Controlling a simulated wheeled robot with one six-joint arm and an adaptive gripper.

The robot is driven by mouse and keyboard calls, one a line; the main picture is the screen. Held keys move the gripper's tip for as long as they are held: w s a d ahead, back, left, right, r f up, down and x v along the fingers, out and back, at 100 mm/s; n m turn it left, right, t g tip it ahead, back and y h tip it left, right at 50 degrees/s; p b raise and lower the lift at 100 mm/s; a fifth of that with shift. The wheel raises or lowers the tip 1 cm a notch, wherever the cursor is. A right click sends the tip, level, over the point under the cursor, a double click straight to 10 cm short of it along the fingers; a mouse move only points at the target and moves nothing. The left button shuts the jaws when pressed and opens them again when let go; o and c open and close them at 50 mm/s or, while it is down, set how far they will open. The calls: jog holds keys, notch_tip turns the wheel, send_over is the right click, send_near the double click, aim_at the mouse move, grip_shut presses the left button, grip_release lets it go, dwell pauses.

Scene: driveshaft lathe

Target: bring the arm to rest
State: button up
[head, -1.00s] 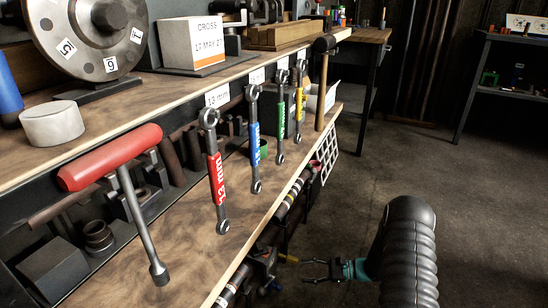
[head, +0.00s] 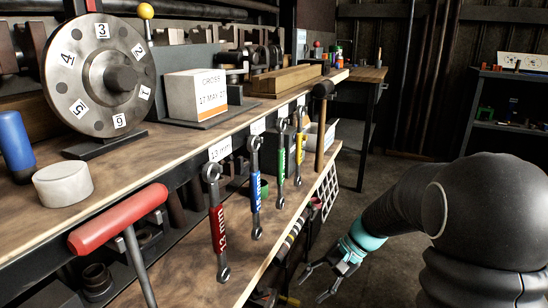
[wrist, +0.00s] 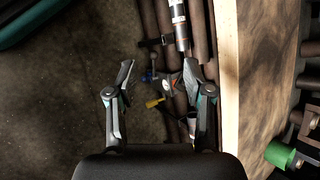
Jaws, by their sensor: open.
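My gripper (head: 322,282) is at the lower middle of the head view, in front of the bench's lower shelf edge and above the floor. My dark arm with a teal band reaches to it from the right. In the wrist view my gripper (wrist: 160,85) has its two fingers apart with nothing between them. Below it are the dark floor and some tools beside the shelf edge. How far below they are I cannot tell.
The wooden lower shelf (head: 190,285) runs along the left, with hanging wrenches (head: 217,225) and a red T-handle tool (head: 118,218). A numbered disc (head: 75,85) stands on the upper shelf. A dark side table (head: 510,120) is at the right. The floor between is clear.

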jog(key=s+d+r+n+t+h+p, duration=0.1)
jog(key=s+d+r+n+t+h, duration=0.2)
jog(key=s+r, duration=0.4)
jog(key=s+d+r+n+t+h+p, duration=0.1)
jog(key=s+d+r+n+t+h, duration=0.1)
jog(key=s+r, duration=0.6)
jog(key=shift+s+d+n+t+h, duration=0.45)
jog(key=shift+s+t+h, duration=0.7)
jog(key=shift+s, duration=0.75)
dwell(0.9)
